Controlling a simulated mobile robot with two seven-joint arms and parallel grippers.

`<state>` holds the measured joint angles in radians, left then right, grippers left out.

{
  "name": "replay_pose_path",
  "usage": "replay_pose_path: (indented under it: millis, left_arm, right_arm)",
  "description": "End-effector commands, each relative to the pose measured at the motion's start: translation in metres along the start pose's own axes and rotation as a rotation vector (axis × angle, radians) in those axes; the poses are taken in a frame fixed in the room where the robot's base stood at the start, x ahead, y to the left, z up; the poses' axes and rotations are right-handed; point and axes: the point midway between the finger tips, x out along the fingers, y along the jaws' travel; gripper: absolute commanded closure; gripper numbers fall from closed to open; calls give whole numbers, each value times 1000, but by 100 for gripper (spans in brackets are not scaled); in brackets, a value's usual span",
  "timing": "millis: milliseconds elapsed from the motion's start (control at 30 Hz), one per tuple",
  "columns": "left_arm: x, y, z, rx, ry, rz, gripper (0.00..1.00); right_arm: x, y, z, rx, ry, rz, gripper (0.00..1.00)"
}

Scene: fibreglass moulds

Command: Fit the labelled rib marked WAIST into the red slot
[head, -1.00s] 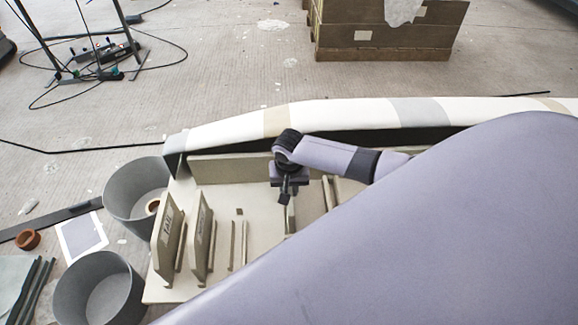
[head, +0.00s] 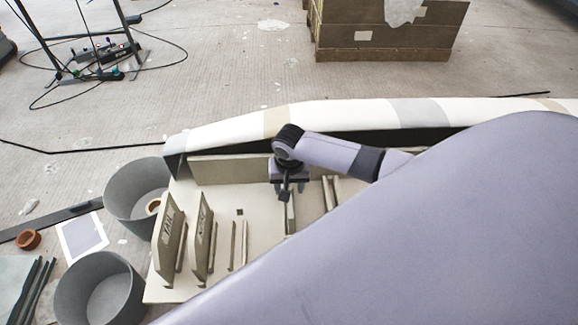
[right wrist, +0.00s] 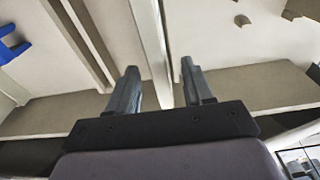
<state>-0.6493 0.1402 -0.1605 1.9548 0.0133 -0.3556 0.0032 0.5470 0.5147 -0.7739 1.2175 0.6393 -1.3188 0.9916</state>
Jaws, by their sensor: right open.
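My right gripper (head: 285,196) hangs over the mould tray (head: 160,290) with its fingers pointing down. It is open and empty. Two upright labelled ribs stand at the tray's left: one (head: 170,242) seems to read TAIL, and the label of the other (head: 203,240) is too small to read surely. I cannot make out a rib marked WAIST or a red slot. My left gripper is not in view.
Thin paired strips (head: 238,245) stand on the tray floor. A small block (head: 240,212) lies behind them. A blue piece (right wrist: 14,46) shows in the right wrist view. Two grey buckets (head: 138,195) (head: 100,290) stand left of the tray. A large lilac surface (head: 430,240) hides the tray's right side.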

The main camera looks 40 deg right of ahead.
Motion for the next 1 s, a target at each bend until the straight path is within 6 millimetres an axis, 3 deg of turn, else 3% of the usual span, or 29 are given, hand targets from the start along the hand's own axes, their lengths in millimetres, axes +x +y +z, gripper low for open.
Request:
replay_pose_path:
  millis: [100, 300, 1000]
  left_arm:
    - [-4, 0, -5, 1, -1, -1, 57]
    - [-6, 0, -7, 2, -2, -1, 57]
    - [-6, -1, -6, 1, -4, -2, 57]
  right_arm:
    - [-22, 0, -1, 0, 2, -1, 49]
    - [-41, 0, 0, 1, 1, -1, 49]
    - [-44, 0, 0, 1, 0, -1, 49]
